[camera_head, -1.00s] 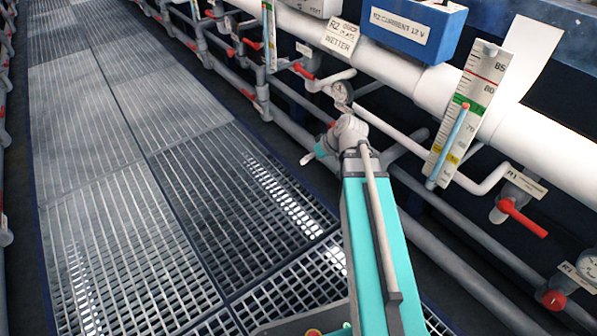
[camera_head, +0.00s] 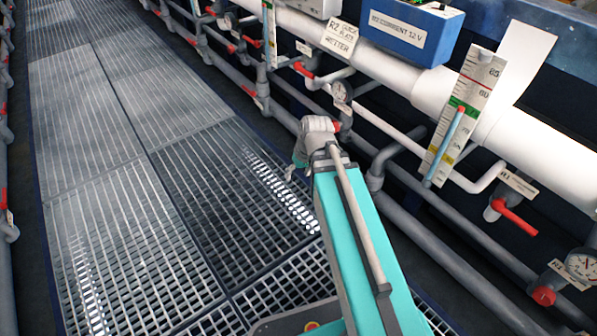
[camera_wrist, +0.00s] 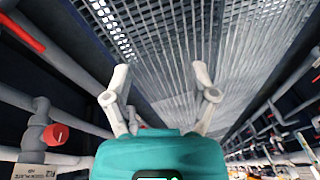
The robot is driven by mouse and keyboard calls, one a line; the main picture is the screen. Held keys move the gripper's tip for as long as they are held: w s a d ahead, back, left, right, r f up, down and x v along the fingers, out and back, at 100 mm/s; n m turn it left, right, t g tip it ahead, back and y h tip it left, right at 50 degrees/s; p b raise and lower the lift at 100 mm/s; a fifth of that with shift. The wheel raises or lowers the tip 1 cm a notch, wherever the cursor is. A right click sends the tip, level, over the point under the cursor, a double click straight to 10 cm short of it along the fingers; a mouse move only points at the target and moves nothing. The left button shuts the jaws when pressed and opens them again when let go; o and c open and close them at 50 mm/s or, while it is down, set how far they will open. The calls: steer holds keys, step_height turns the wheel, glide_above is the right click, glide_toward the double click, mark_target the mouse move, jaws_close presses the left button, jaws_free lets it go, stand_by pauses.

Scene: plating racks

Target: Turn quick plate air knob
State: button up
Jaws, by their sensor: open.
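A sign reading R2 Quick Plate Wetter (camera_head: 340,38) hangs on the white pipe. Below it, a small round red knob (camera_head: 336,126) shows by a pressure gauge (camera_head: 342,91), just right of my wrist. I cannot read a label that names it as the air knob. My gripper (camera_wrist: 160,75) is open and empty in the wrist view, its two pale fingers apart over the floor grating. In the head view the fingers are mostly hidden behind my wrist. A round red knob (camera_wrist: 55,134) on a grey fitting shows left of the fingers in the wrist view, apart from them.
Red lever handles (camera_head: 515,217) and another round red knob (camera_head: 543,296) under a gauge (camera_head: 583,265) stick out at the right. A marked scale with a tube (camera_head: 464,115) stands before the white pipe. Grey pipes (camera_head: 440,255) run along the rack. The grated walkway (camera_head: 130,190) is clear.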

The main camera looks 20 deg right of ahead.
stand_by(0.4)
steer(key=n+t+y+b, duration=0.2)
steer(key=n+t+b, duration=0.1)
steer(key=t+b, duration=0.7)
glide_toward(336, 123)
steer(key=s+t+p, duration=0.1)
steer(key=s, duration=0.2)
steer(key=shift+d+r, duration=0.15)
steer(key=shift+d, duration=0.25)
steer(key=shift+w, duration=0.1)
steer(key=b+x, duration=0.5)
steer(key=x, duration=0.8)
steer(key=shift+w+a, duration=0.25)
steer(key=shift+w, duration=0.05)
jaws_close()
